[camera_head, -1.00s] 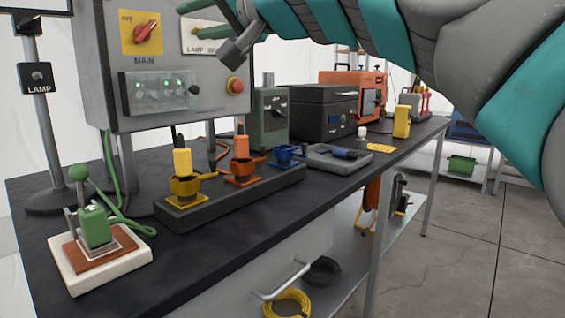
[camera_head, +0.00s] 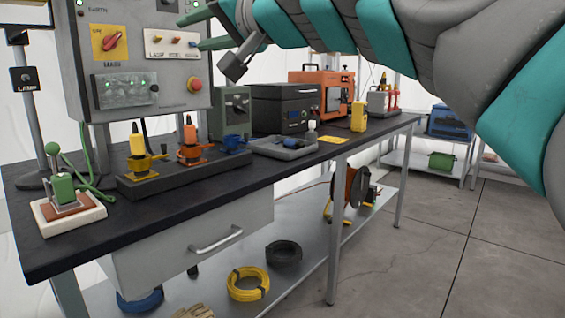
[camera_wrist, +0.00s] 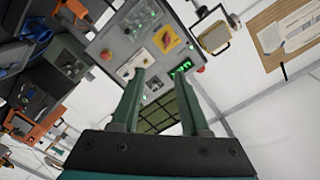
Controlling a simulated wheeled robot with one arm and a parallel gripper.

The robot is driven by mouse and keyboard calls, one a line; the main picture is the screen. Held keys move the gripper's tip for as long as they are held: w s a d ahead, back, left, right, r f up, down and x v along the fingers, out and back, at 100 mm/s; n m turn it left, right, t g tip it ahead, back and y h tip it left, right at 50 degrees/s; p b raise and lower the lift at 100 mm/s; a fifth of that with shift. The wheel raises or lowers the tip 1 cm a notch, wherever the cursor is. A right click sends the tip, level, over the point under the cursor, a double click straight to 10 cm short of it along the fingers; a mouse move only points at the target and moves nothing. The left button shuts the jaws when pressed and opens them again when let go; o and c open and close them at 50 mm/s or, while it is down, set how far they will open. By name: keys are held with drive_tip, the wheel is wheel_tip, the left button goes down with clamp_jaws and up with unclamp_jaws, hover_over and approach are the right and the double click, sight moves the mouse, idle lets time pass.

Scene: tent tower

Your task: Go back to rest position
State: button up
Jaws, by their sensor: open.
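My gripper (camera_head: 205,30) shows at the top of the head view, at the end of my grey and teal arm. Its two green fingers are apart with nothing between them. In the wrist view the fingers (camera_wrist: 158,105) stand open and empty, with the grey control panel (camera_wrist: 140,45) beyond them. In the head view the control panel (camera_head: 185,105) stands over the bench, with a red knob on a yellow plate marked MAIN, a row of small switches and a red button. The fingers overlap the panel's upper right edge in the picture; I see no clear contact.
The black workbench (camera_head: 190,190) runs along the left. It holds a green lever switch (camera_head: 62,190), yellow and orange plugs in a dark base (camera_head: 190,172), a black case (camera_head: 290,108) and an orange machine (camera_head: 320,92). Cable coils (camera_head: 248,284) lie on the lower shelf. The floor (camera_head: 430,250) at right is clear.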

drive_tip(key=s+d+f+g+h, duration=0.2)
drive_tip(key=d+f+h, duration=0.15)
drive_tip(key=f, duration=0.85)
drive_tip(key=s+d+f+g+h, duration=0.2)
drive_tip(key=d+f, duration=0.2)
drive_tip(key=f, duration=0.8)
drive_tip(key=s+d+f+g+h, duration=0.2)
drive_tip(key=s+d+f+h, duration=0.15)
drive_tip(key=f, duration=0.85)
drive_tip(key=s+d+f+g+h, duration=0.2)
drive_tip(key=s+d+f+g, duration=0.1)
drive_tip(key=s+d+f, duration=0.5)
drive_tip(key=s+d+f+g+h, duration=0.2)
drive_tip(key=s+d+f+g, duration=0.2)
drive_tip(key=s+d+f, duration=0.4)
drive_tip(key=s+f, duration=0.4)
drive_tip(key=s, duration=0.2)
drive_tip(key=shift+d+f+m, duration=0.15)
drive_tip(key=shift+d+m, duration=0.05)
drive_tip(key=shift+m, duration=0.2)
drive_tip(key=shift+w, duration=0.1)
drive_tip(key=shift+c, duration=0.2)
